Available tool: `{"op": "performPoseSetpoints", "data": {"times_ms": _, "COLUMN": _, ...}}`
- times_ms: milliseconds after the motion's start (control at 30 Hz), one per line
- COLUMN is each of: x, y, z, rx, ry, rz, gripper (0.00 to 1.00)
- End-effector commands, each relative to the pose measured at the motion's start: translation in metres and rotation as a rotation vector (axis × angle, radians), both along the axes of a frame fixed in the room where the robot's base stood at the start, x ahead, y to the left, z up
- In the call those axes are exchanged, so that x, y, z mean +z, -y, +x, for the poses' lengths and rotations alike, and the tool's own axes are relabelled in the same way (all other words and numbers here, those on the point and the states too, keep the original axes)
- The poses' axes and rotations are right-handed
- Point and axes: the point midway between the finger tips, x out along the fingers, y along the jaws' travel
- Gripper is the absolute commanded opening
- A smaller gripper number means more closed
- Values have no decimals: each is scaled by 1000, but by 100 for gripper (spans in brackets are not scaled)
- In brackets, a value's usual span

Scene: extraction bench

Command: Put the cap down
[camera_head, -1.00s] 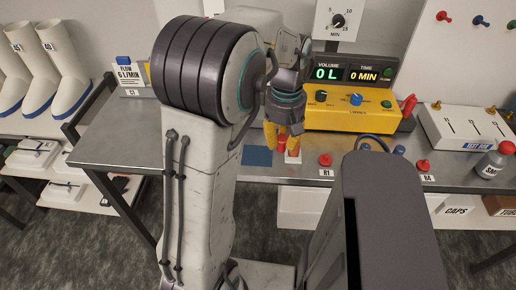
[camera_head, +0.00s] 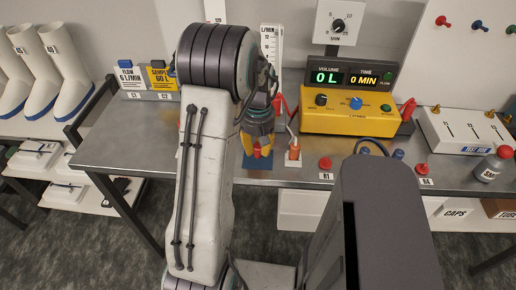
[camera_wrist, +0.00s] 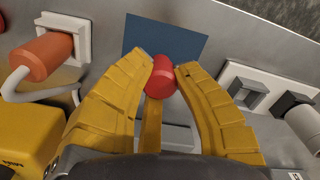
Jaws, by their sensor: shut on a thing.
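A red cap (camera_wrist: 164,78) sits between the yellow fingers of my gripper (camera_wrist: 162,66), which are shut on it. In the head view my gripper (camera_head: 258,148) points down at the bench, left of the yellow pump unit. A flat dark blue mat (camera_wrist: 188,42) lies on the bench beyond the cap in the wrist view. In the head view part of the mat (camera_head: 258,163) shows around and below the fingertips. I cannot tell whether the cap touches the mat.
An orange-red cylinder (camera_wrist: 45,56) with a pale tube stands in a white holder beside the mat. The yellow unit (camera_head: 350,120) is behind on the right. Red knob-like caps (camera_head: 325,163) sit near the front edge. The bench top (camera_head: 125,145) at left is clear.

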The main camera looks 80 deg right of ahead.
Motion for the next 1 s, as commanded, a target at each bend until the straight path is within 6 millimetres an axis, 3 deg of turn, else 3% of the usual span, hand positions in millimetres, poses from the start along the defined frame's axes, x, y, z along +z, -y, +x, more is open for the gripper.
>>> {"op": "performPoseSetpoints", "data": {"times_ms": 567, "x": -14, "y": 0, "z": 0, "rx": 0, "ry": 0, "rz": 0, "gripper": 0}}
{"op": "performPoseSetpoints", "data": {"times_ms": 600, "x": -14, "y": 0, "z": 0, "rx": 0, "ry": 1, "rz": -1, "gripper": 27}}
{"op": "performPoseSetpoints", "data": {"times_ms": 800, "x": -13, "y": 0, "z": 0, "rx": 0, "ry": 0, "rz": 0, "gripper": 45}}
{"op": "performPoseSetpoints", "data": {"times_ms": 1000, "x": -12, "y": 0, "z": 0, "rx": 0, "ry": 1, "rz": -1, "gripper": 45}}
